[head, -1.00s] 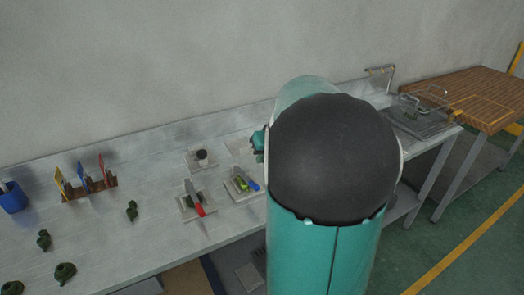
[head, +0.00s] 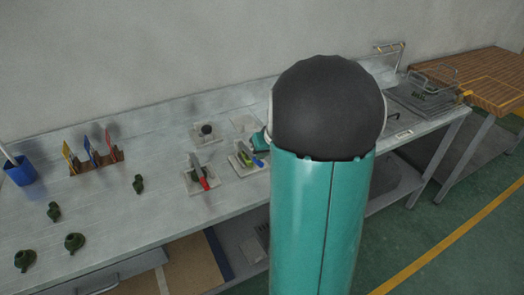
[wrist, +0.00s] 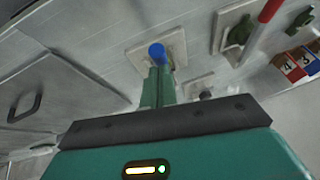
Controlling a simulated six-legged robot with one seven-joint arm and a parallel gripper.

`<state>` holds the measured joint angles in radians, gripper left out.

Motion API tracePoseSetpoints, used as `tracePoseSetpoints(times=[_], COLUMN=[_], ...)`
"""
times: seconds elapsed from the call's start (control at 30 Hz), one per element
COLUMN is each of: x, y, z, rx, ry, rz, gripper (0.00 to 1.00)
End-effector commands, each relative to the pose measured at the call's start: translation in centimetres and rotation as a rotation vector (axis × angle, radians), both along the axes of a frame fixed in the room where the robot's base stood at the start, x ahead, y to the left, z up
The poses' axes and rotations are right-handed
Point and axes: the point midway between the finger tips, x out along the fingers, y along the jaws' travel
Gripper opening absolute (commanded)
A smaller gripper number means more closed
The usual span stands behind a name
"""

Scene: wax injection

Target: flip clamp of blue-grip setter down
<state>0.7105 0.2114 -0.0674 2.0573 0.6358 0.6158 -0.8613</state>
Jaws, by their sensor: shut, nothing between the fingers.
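In the head view my gripper (head: 260,143) is mostly hidden behind my arm, above the plate's right side. The clamp's tilt is unclear.
A red-grip setter (head: 201,178) stands close by on its own plate. Behind is a plate with a dark knob (head: 207,130). Green parts (head: 74,243), a card rack (head: 97,160) and a blue cup (head: 21,172) are left. A metal plate (head: 425,97) is right.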

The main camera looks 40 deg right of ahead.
Motion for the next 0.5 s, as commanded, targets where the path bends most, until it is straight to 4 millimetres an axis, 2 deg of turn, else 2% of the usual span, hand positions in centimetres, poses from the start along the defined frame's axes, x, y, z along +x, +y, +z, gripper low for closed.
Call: tracePoseSetpoints(times=[0.1, 0.2, 0.5], x=[-0.8, -1.1, -1.3], y=[0.3, 0.3, 0.5], z=[-2.1, -3.1, -3.6], rx=[0.006, 0.003, 0.006], ry=[0.004, 0.003, 0.007], rz=[-0.004, -0.003, 0.0], gripper=[0.0, 0.0, 0.0])
